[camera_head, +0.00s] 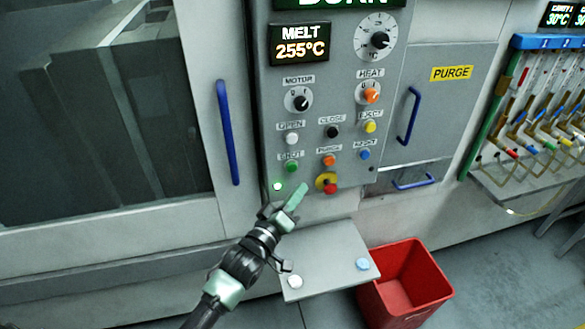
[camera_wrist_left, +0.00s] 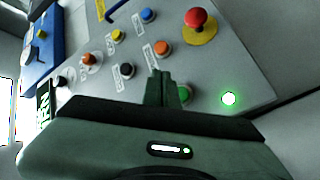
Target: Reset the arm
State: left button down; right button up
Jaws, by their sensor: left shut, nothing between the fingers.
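My left gripper (camera_head: 299,193) is shut and empty in front of the lower edge of the grey control panel (camera_head: 335,90), below the green button (camera_head: 291,166) and left of the red stop button on its yellow base (camera_head: 328,184). In the left wrist view the closed fingers (camera_wrist_left: 163,88) point at the panel and partly cover the green button (camera_wrist_left: 184,94). The red stop button (camera_wrist_left: 196,18) stands clear of the fingers there. I cannot tell whether the fingertips touch the panel. My right gripper is not in view.
A lit green lamp (camera_head: 277,186) is left of the gripper. A small grey shelf (camera_head: 322,258) with two round buttons juts out below. A red bin (camera_head: 440,287) stands on the floor. Blue handles (camera_head: 228,132) and a hose rack (camera_head: 470,130) flank the panel.

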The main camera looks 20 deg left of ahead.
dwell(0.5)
pick_arm(q)
jog(key=s+a+f+m+g+y+b, duration=0.1)
jog(key=s+f+g, duration=0.3)
jog(key=f, duration=0.9)
jog(key=s+a+f+m+g+y+b, duration=0.15)
jog(key=s+f, duration=0.35)
jog(key=f, duration=0.8)
jog(key=s+a+f+m+g+b, duration=0.1)
jog(key=s+f+m+g, duration=0.3)
jog(key=f, duration=0.8)
jog(key=s+f+g+b, duration=0.1)
jog(key=s+f+g, duration=0.3)
jog(key=s+f, duration=1.5)
jog(key=s+a+f+m+g, duration=0.1)
jog(key=s+f+g, duration=0.1)
jog(key=s, duration=0.8)
jog(key=s+f+m+g+y+b, duration=0.1)
jog(key=s+f+m+g, duration=0.1)
jog(key=s, duration=0.8)
jog(key=shift+s+a+f, duration=0.35)
jog(key=shift+s+f, duration=0.05)
